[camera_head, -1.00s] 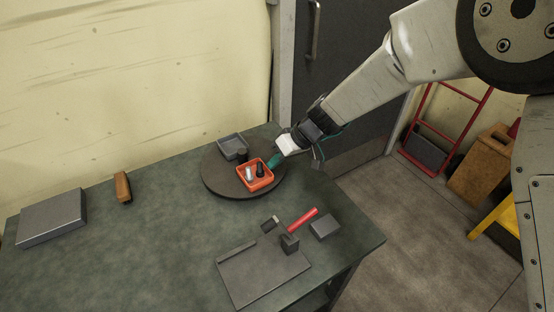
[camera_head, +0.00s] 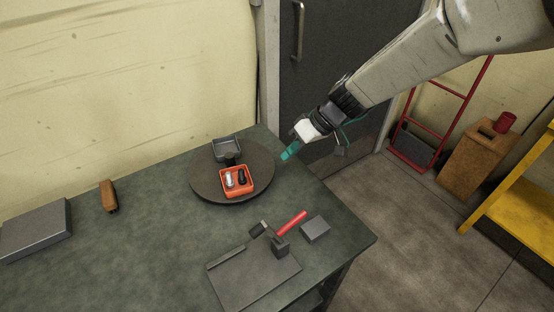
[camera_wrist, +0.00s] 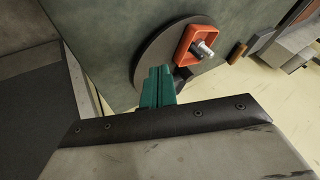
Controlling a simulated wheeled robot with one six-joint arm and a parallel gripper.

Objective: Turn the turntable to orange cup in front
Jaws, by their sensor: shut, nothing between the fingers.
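The turntable (camera_head: 205,187) is a dark round disc on the bench. An orange square cup (camera_head: 237,194) stands at its front, slightly right of centre, holding a silver piece and a black piece. A grey square cup (camera_head: 227,157) stands toward its back. A short dark post is between them. My gripper (camera_head: 289,153) has teal fingers, held together and empty, just right of the disc and apart from it. The wrist view shows the teal fingers (camera_wrist: 157,86) in front of the disc (camera_wrist: 150,60), with the orange cup (camera_wrist: 181,56) beyond; the grey cup is not distinguishable there.
A dark plate (camera_head: 240,287) with a red-handled tool (camera_head: 290,223) over its stand and a grey block (camera_head: 315,229) lie at the bench front. A grey box (camera_head: 35,232) and a brown block (camera_head: 108,196) are at left. Bench between is clear.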

